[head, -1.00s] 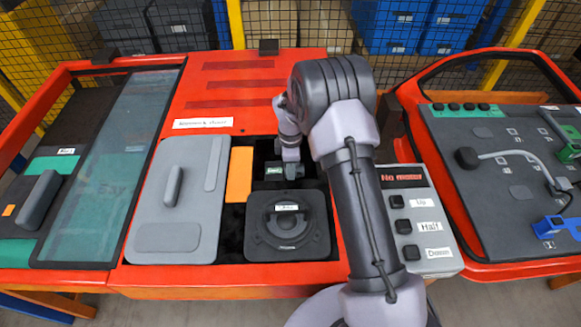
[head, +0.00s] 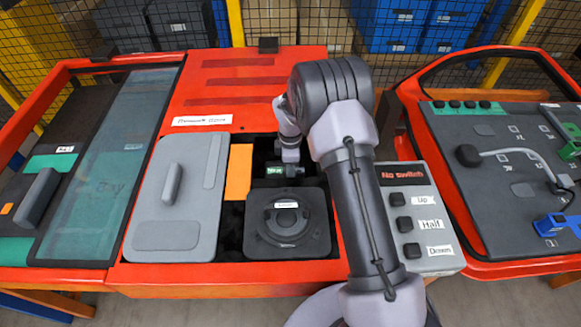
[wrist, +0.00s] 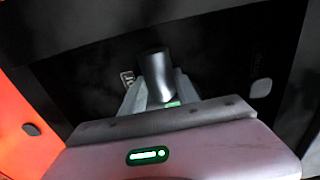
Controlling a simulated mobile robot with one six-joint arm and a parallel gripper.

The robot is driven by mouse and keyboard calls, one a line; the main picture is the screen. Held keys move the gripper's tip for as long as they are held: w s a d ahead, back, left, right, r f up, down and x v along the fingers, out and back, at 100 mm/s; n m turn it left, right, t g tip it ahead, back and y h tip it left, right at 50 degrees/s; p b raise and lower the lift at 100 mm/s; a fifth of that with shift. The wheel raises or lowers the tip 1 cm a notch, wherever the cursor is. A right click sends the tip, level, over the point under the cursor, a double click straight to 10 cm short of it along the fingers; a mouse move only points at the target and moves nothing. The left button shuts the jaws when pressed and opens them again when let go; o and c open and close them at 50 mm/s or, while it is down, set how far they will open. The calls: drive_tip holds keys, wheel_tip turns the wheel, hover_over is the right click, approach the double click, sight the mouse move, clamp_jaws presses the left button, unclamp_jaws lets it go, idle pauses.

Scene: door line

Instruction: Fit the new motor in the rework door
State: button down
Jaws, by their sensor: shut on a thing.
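The rework door is the red middle door (head: 245,97), lying flat with a dark open cavity in its lower half. My gripper (head: 290,165) reaches down into the upper part of this cavity. It is shut on the new motor (head: 276,171), a small dark body with a green "New" label. In the wrist view the motor appears as a dark cylinder (wrist: 155,72) between the jaws, against the black cavity. The jaws are partly hidden there by my gripper's own body. Whether the motor touches its seat cannot be told.
A round dark speaker-like unit (head: 287,226) sits just below the motor. An orange strip (head: 239,172) and a grey panel with a handle (head: 176,215) lie to the left. A switch box (head: 418,215) stands right, beside my arm. Other doors lie on both sides.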

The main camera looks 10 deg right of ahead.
drive_tip(key=c, duration=0.8)
unclamp_jaws()
drive_tip(key=shift+f, duration=0.1)
drive_tip(key=shift+c, duration=0.2)
wheel_tip(320, 180, up, 18)
drive_tip(key=p, duration=0.6)
drive_tip(key=shift+f+p, duration=0.25)
drive_tip(key=shift+p, duration=0.05)
